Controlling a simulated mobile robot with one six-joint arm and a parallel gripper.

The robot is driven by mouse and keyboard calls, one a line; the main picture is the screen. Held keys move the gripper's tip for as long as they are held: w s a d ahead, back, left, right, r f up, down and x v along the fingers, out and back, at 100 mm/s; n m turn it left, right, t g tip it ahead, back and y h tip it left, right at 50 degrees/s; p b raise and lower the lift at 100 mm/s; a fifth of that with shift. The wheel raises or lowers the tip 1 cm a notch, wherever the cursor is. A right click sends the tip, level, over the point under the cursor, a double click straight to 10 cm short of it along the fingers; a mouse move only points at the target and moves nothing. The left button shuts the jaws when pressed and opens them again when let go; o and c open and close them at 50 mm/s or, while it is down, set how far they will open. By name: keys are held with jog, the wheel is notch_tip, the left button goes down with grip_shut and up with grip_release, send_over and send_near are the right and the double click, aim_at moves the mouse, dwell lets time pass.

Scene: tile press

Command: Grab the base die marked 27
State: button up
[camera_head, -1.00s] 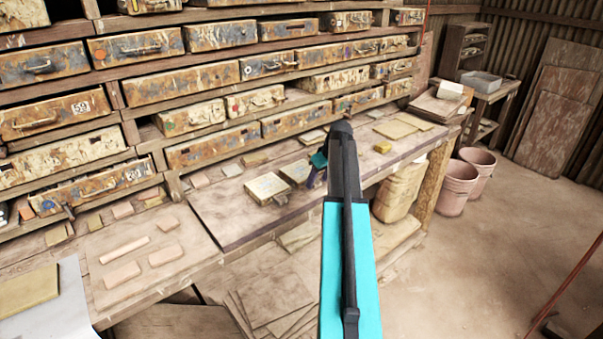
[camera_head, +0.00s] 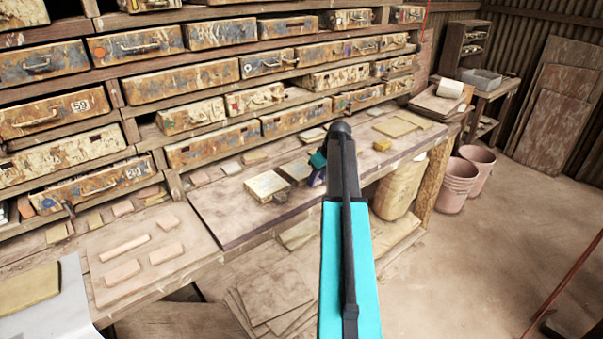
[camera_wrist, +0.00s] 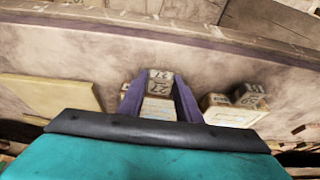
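The base die marked 27 (camera_wrist: 159,86) shows in the wrist view as a worn block with "27" on two faces, above a pale plate. My gripper (camera_wrist: 159,92) has one purple finger on each side of this block, very close to it. I cannot tell whether the fingers press on it. In the head view, my gripper (camera_head: 318,166) is low over the bench beside a pale die (camera_head: 268,186) and a shaded one (camera_head: 296,171); my arm hides part of this area.
In the wrist view, another pale die (camera_wrist: 232,113) with dark marked blocks lies close on the right, and a flat tan board (camera_wrist: 50,93) lies left. A rack of worn drawers (camera_head: 180,82) stands behind the bench (camera_head: 225,225). Pink buckets (camera_head: 458,182) stand on the floor at right.

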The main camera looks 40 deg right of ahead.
grip_shut()
jog(key=shift+r, duration=0.15)
jog(key=shift+r+b, duration=0.75)
jog(key=shift+r, duration=0.85)
jog(key=s+a+r+b, duration=0.1)
jog(key=s+a+b, duration=0.2)
jog(key=s+a, duration=0.6)
jog(key=a, duration=0.3)
jog(key=shift+s+a+r, duration=0.25)
jog(key=shift+a, duration=0.15)
